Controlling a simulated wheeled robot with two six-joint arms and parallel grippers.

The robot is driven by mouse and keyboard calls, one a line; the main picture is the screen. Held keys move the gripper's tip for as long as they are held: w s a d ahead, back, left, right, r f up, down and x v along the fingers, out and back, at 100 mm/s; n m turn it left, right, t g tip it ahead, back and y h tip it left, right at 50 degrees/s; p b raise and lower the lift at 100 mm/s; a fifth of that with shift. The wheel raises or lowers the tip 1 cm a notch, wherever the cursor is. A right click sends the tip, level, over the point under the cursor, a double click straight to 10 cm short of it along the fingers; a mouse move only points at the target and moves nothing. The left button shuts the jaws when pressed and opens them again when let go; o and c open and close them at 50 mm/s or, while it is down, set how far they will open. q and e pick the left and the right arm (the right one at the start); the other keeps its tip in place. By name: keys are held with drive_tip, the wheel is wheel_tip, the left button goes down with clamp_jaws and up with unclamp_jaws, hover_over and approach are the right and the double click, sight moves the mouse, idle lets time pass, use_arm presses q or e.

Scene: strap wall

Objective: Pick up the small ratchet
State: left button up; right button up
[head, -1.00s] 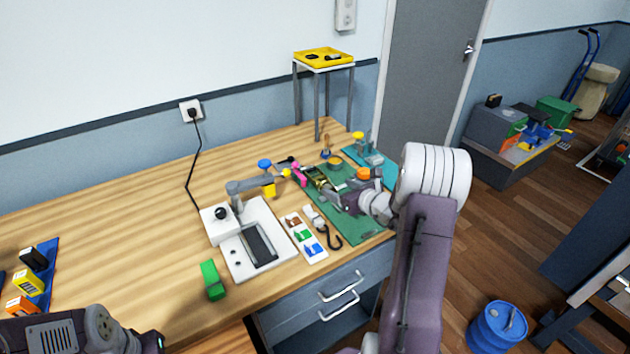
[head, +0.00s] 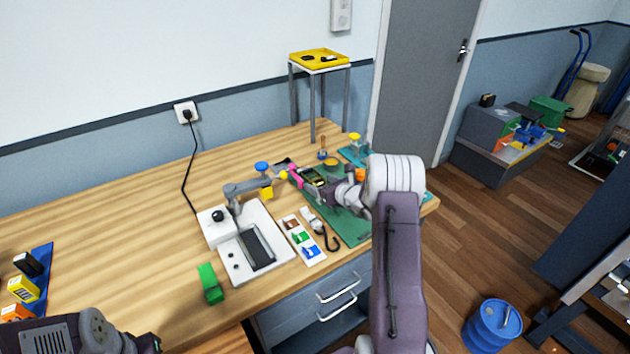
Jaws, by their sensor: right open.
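My right gripper (head: 312,178) reaches in from the right over the green mat (head: 352,232). Its jaws are open; they are small and partly merge with the dark and gold parts around them. A bright pink piece (head: 294,173) lies just left of the jaws. A small grey-white metal piece (head: 311,216), perhaps a ratchet, lies below the gripper, beside a dark hook (head: 333,241). I cannot tell for sure which piece is the small ratchet. Of my left arm only a part shows at the bottom left; its gripper is out of view.
A white device (head: 265,262) with a dark slot and a card with coloured patches (head: 290,226) stand left of the mat. A green block (head: 210,283) lies nearer the front. A yellow tray (head: 319,55) tops a stand behind. The bench's left middle is clear.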

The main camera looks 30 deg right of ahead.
clamp_jaws()
drive_tip(key=shift+r, duration=0.15)
drive_tip(key=r, duration=0.4)
drive_tip(key=shift+s+d+r, duration=0.15)
drive_tip(key=shift+d+r, duration=0.1)
drive_tip(key=shift+d, duration=0.05)
drive_tip(key=s+d+r+p, duration=0.2)
drive_tip(key=s+d+r, duration=0.3)
drive_tip(key=d, duration=0.4)
drive_tip(key=shift+d+r, duration=0.4)
drive_tip(key=shift+r, duration=0.25)
